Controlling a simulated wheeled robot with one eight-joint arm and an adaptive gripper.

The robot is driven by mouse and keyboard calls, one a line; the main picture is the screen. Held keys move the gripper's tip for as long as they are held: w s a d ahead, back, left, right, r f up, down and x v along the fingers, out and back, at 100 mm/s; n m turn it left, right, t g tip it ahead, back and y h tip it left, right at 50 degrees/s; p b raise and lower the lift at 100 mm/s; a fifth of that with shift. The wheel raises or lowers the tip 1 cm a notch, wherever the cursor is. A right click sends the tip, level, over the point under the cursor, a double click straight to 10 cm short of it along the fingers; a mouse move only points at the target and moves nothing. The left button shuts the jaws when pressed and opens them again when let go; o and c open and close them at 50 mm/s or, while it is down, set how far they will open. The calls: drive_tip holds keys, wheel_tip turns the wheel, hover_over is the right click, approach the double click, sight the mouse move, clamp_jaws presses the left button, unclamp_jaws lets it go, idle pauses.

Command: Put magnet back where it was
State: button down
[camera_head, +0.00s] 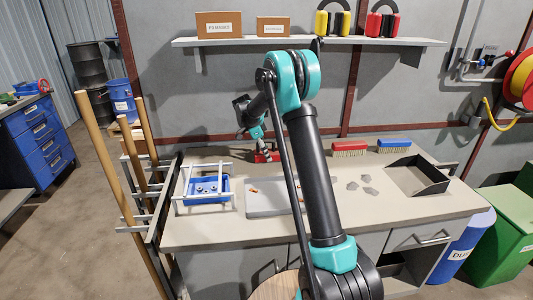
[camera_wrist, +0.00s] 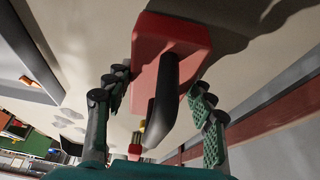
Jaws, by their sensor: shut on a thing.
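A red block with a black handle (camera_wrist: 172,42), which looks like the magnet, is between the fingers of my gripper (camera_wrist: 160,84) in the wrist view. In the head view the red magnet (camera_head: 265,156) is at the back of the workbench (camera_head: 225,232), near the wall, below my gripper (camera_head: 259,144). My arm partly blocks this view. I cannot tell whether the magnet touches the bench top.
A blue tray in a white frame (camera_head: 222,196) and a grey board (camera_head: 262,208) are on the bench. A red brush (camera_head: 349,147), a blue brush (camera_head: 394,144) and a dark open tray (camera_head: 440,187) are to the right. A wall shelf (camera_head: 360,42) holds boxes and two horseshoe-shaped items.

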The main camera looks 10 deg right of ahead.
drive_tip(key=shift+f, duration=0.1)
drive_tip(key=c, duration=0.6)
unclamp_jaws()
drive_tip(key=v, duration=1.2)
